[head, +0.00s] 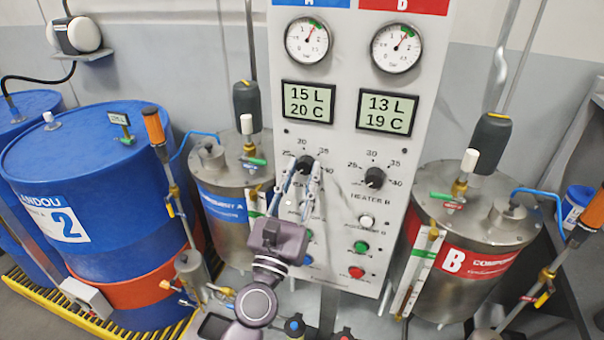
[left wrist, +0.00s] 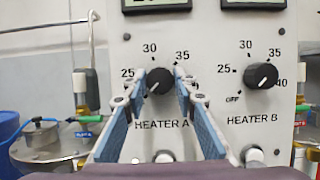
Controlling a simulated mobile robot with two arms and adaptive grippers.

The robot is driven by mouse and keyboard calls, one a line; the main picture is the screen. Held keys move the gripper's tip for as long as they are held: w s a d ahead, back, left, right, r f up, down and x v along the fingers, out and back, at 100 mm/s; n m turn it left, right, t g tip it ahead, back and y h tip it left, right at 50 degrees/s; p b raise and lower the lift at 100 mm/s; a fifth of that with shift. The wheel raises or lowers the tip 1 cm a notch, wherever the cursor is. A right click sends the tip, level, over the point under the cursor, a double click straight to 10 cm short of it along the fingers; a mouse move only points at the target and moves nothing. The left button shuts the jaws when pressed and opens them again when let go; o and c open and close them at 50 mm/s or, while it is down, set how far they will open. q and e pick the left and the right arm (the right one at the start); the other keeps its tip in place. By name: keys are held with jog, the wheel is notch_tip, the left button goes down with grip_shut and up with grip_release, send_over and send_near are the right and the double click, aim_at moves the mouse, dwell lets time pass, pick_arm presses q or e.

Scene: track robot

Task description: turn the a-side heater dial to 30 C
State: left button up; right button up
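The a-side heater dial (head: 306,163) is a black knob on the grey panel, above the label HEATER A; it also shows in the left wrist view (left wrist: 159,81). Its scale reads 25, 30, 35 and more; 30 is at the upper left of the knob. Its white mark appears to point down-left, but is partly hidden. My left gripper (head: 305,166) has its two fingers apart, one on each side of the dial. In the left wrist view the fingertips (left wrist: 160,78) flank the knob closely; I cannot tell whether they touch it. My right gripper is not in view.
The HEATER B dial (head: 374,178) sits to the right, its mark toward OFF. Displays above read 15 L, 20 C (head: 308,102) and 13 L, 19 C (head: 388,110). Buttons lie below the dials. Steel tanks A (head: 232,210) and B (head: 480,215) flank the panel; a blue drum (head: 100,180) stands left.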

pick_arm(q)
jog(key=c, duration=0.4)
jog(key=shift+m, duration=0.3)
